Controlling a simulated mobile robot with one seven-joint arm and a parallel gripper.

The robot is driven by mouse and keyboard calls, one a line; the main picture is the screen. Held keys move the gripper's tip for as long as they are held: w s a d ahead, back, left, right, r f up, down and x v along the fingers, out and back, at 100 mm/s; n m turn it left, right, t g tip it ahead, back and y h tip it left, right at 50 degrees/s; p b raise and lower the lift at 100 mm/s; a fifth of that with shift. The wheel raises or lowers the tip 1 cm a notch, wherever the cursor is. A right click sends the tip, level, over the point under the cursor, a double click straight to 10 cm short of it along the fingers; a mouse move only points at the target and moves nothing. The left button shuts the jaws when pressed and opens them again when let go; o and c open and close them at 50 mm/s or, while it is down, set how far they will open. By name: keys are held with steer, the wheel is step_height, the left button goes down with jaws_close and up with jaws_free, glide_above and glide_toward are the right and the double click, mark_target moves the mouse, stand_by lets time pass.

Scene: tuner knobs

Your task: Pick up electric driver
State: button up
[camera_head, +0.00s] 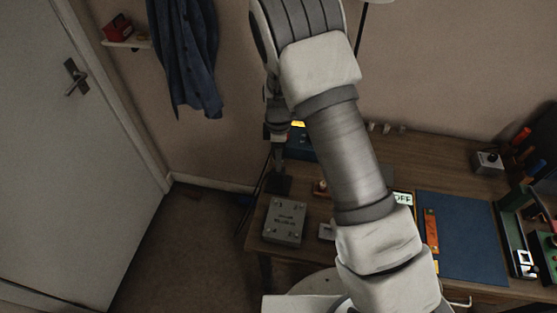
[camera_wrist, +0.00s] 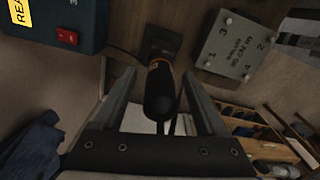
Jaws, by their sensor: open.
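The electric driver appears to be the dark rounded cylinder with an orange band (camera_wrist: 160,95) in the wrist view. Its far end meets a square black base (camera_wrist: 162,42) on the wooden table. My gripper (camera_wrist: 157,80) is open, with one finger on each side of the driver. I cannot tell whether either finger touches it. In the head view my gripper (camera_head: 278,132) is small and dark above the table's left end, with the black base (camera_head: 279,186) below it. The driver itself is hard to separate from the gripper there.
A grey numbered box (camera_head: 285,221) sits beside the base; it also shows in the wrist view (camera_wrist: 234,44). A blue box with a red switch (camera_wrist: 60,22) is on the other side. A blue mat (camera_head: 468,235) lies further right. My arm hides the table's middle.

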jaws_close()
stand_by(0.4)
